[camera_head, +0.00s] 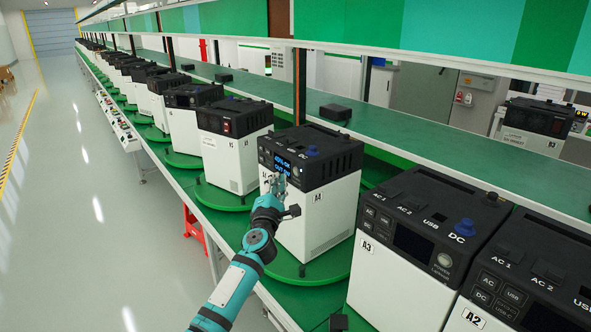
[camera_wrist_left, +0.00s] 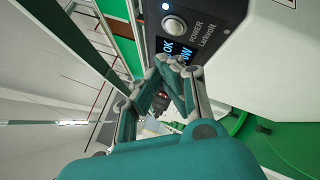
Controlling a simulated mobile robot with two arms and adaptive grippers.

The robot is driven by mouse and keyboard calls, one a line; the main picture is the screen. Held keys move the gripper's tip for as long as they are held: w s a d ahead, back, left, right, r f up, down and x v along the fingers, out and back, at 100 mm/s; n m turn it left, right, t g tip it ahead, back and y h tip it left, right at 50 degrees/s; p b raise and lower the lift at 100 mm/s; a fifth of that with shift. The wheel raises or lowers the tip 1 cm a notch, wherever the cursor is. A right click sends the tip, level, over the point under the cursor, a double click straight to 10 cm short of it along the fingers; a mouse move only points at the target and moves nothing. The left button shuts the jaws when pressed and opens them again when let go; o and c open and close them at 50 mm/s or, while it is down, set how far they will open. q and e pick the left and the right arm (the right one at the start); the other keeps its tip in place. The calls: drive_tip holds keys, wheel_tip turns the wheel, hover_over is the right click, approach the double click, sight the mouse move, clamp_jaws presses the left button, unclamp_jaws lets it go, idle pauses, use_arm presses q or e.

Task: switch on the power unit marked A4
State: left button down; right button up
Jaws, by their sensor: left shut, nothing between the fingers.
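The power unit marked A4 (camera_head: 322,215) is a white box with a black top, standing on a green turntable (camera_head: 310,273). Its screen (camera_head: 282,161) is lit with blue text, which also shows in the left wrist view (camera_wrist_left: 176,48). In that view its round POWER button (camera_wrist_left: 174,25) is beside the screen, with a small blue light (camera_wrist_left: 166,6) next to it. My left gripper (camera_head: 274,181) is shut and empty in front of the A4 panel. In the wrist view its fingertips (camera_wrist_left: 173,62) overlap the screen's edge, apart from the button; contact with the panel cannot be told. My right gripper is not in view.
Unit A3 (camera_head: 395,282), with a dark screen, and unit A2 (camera_head: 478,318) stand close at the front right. Another white unit (camera_head: 228,157) and several more line the bench behind A4. A green shelf (camera_head: 420,165) runs behind. The floor aisle at left is clear.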

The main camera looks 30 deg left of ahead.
use_arm(q)
drive_tip(key=s, duration=0.1)
drive_tip(key=s+a+p, duration=0.1)
drive_tip(key=shift+s+a, duration=0.1)
drive_tip(key=shift+s, duration=0.3)
idle(0.6)
